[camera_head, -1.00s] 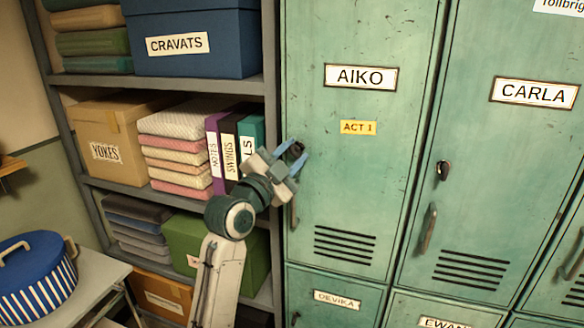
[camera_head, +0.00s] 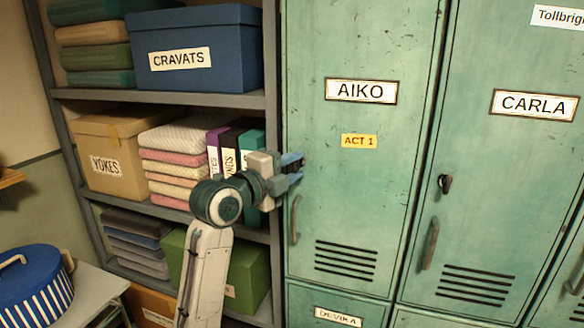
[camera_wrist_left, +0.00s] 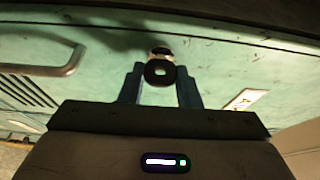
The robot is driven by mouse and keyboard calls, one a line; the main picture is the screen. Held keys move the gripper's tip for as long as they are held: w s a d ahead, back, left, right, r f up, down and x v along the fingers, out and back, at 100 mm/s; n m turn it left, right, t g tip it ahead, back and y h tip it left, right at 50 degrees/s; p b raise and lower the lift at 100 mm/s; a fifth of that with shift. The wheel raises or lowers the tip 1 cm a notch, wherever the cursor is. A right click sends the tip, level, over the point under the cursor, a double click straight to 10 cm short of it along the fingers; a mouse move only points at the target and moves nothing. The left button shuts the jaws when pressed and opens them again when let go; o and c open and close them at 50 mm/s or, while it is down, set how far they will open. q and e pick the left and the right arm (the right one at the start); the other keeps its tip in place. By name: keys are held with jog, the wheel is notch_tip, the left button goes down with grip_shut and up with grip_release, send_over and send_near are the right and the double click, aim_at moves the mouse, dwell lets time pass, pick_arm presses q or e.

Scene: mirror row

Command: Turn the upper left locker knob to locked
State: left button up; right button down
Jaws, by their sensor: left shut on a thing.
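The upper left locker door (camera_head: 360,200), labelled AIKO, is green and closed. Its knob is hidden behind my left gripper (camera_head: 293,165) in the head view, at the door's left edge. In the left wrist view the dark round knob (camera_wrist_left: 160,72) sits between the two blue fingers of my left gripper (camera_wrist_left: 160,88), which is shut on it. I cannot tell which way the knob is turned. My right gripper is not in view.
The AIKO door handle (camera_head: 295,220) is just below my left gripper. The CARLA locker (camera_head: 490,190) stands to the right. A shelf with binders (camera_head: 232,150), folded cloth and boxes is close on the left. A striped blue tub (camera_head: 35,295) sits lower left.

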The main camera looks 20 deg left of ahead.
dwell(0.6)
pick_arm(q)
jog(key=o, duration=1)
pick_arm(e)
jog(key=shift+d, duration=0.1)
pick_arm(q)
jog(key=b+v, duration=0.3)
jog(key=v, duration=0.7)
jog(key=shift+s+a+r, duration=0.1)
jog(key=shift+s+a, duration=0.05)
jog(key=shift+s, duration=0.2)
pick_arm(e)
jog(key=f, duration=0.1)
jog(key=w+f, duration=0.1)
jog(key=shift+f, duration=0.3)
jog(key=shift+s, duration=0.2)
